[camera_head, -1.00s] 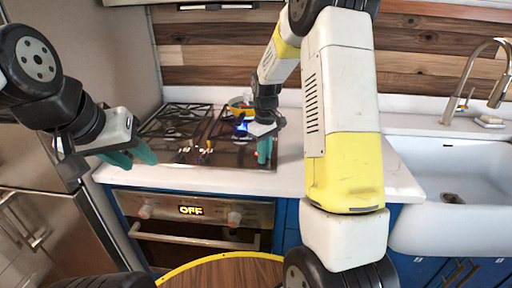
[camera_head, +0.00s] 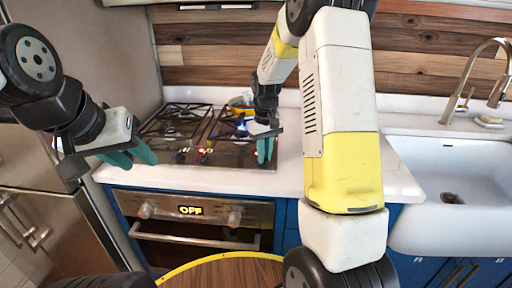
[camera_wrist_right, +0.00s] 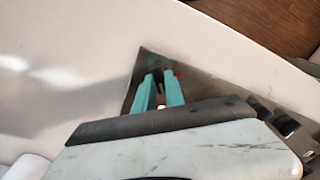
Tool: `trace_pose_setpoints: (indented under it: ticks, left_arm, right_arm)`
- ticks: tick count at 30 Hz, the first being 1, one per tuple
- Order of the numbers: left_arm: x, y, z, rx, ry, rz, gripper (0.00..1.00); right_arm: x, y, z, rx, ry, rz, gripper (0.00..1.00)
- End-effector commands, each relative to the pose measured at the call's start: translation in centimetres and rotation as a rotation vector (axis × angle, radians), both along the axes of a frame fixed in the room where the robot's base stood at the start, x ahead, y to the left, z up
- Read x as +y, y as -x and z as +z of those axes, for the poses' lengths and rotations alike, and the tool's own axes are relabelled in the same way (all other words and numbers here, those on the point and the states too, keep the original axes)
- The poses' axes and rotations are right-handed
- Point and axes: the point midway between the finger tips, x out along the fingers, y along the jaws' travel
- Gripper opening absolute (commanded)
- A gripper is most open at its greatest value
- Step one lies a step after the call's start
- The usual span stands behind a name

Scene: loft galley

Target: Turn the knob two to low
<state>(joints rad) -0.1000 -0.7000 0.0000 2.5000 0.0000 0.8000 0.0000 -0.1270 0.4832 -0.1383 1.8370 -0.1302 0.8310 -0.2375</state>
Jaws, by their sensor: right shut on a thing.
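The cooktop (camera_head: 225,158) is dark, with small knobs (camera_head: 203,156) along its front; red and white marks show near them, too small to read. I cannot tell which one is knob two. My right gripper (camera_head: 264,150) is low at the cooktop's front right corner. In the right wrist view, its teal fingers (camera_wrist_right: 159,90) are close together over the cooktop's corner, around a small dark thing that looks like a knob and is mostly hidden. A red spot shows beside the fingertips. My left gripper (camera_head: 136,157) hangs left of the cooktop, empty, with its fingers apart.
A blue flame burns near a yellow pot (camera_head: 241,106) at the cooktop's back right. The oven panel (camera_head: 192,210) below reads OFF. White counter (camera_head: 395,175) lies right of the cooktop, then a sink (camera_head: 455,180) with a faucet (camera_head: 470,85).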

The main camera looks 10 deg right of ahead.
Motion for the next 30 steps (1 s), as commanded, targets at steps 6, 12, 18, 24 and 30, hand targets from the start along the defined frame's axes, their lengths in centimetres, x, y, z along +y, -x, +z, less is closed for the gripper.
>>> trace_pose_setpoints:
  ticks: [6, 12, 18, 24, 30]
  left_arm:
    - [0.0, 0.0, 0.0, 0.000, 0.000, 0.000, 0.36]
    - [0.0, 0.0, 0.0, 0.000, 0.000, 0.000, 0.36]
    - [0.0, 0.0, 0.0, 0.000, 0.000, 0.000, 0.36]
    - [0.0, 0.0, 0.0, 0.000, 0.000, 0.000, 0.36]
    - [0.0, 0.0, 0.0, 0.000, 0.000, 0.000, 0.36]
  right_arm:
    - [0.0, -0.1, 0.1, -0.002, 0.000, 0.000, 0.36]
    - [0.0, 0.0, 0.0, -0.001, 0.000, 0.001, 0.36]
    - [0.0, -0.1, 1.4, -0.004, 0.000, 0.001, 0.36]
    - [0.0, -0.2, 4.9, -0.007, -0.001, 0.001, 0.36]
    - [0.0, -0.1, 7.4, -0.004, 0.000, 0.001, 0.36]
